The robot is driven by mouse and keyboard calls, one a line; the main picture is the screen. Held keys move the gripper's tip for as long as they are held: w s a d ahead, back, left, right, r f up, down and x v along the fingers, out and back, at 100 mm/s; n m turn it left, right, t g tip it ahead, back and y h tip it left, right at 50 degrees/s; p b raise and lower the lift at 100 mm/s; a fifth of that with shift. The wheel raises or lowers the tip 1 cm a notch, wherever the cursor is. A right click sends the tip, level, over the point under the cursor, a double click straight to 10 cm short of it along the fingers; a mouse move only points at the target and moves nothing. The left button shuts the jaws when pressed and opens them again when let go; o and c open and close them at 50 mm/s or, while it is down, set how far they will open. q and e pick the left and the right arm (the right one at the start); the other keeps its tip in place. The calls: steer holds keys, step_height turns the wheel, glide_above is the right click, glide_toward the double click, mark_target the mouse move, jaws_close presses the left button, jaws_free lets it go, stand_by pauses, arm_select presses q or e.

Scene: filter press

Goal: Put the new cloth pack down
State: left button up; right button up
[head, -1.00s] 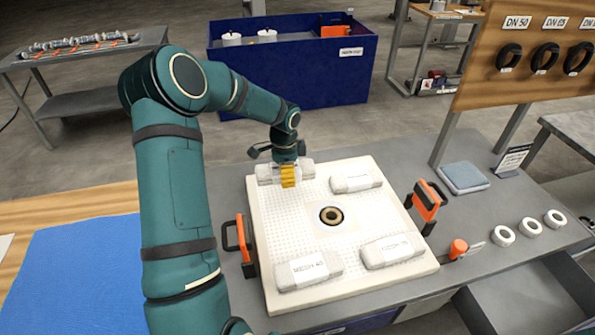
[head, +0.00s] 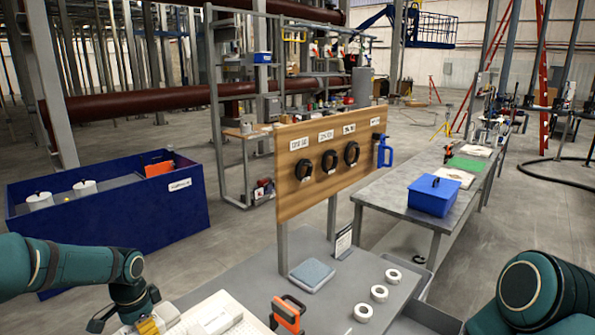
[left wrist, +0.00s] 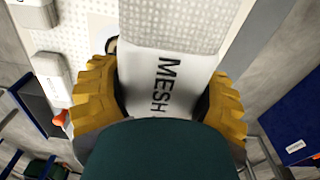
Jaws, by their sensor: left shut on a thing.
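My left gripper (head: 148,326) is at the bottom left of the head view. In the left wrist view its yellow fingers (left wrist: 160,100) are closed on both sides of a white cloth pack (left wrist: 175,40) with a label reading MESH. The pack lies over the corner area of the pale perforated plate (left wrist: 88,30); I cannot tell whether it touches the plate. Two other white packs (left wrist: 28,14) (left wrist: 50,75) are on the plate. In the head view only the plate's far part (head: 240,316) shows, with one pack (head: 214,318) on it. My right gripper is out of view.
An orange-handled clamp (head: 288,314) stands beside the plate. A grey-blue pad (head: 311,274) and white rings (head: 379,293) lie on the bench to the right. A blue bin (head: 110,205) stands on the floor, back left.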

arm_select(q)
steer(key=s+d+f+n+b, duration=0.1)
steer(key=s+d+f+n, duration=0.15)
steer(key=d, duration=0.75)
steer(key=s+d+f+n+b, duration=0.15)
steer(key=d+n, duration=0.25)
steer(key=d, duration=0.6)
steer(key=s+f, duration=0.2)
steer(key=f, duration=0.1)
steer(key=s+f, duration=0.1)
steer(key=f, duration=0.1)
steer(key=shift+s+d+f, duration=0.2)
steer(key=shift+s+d, duration=0.05)
steer(key=shift+d, duration=0.05)
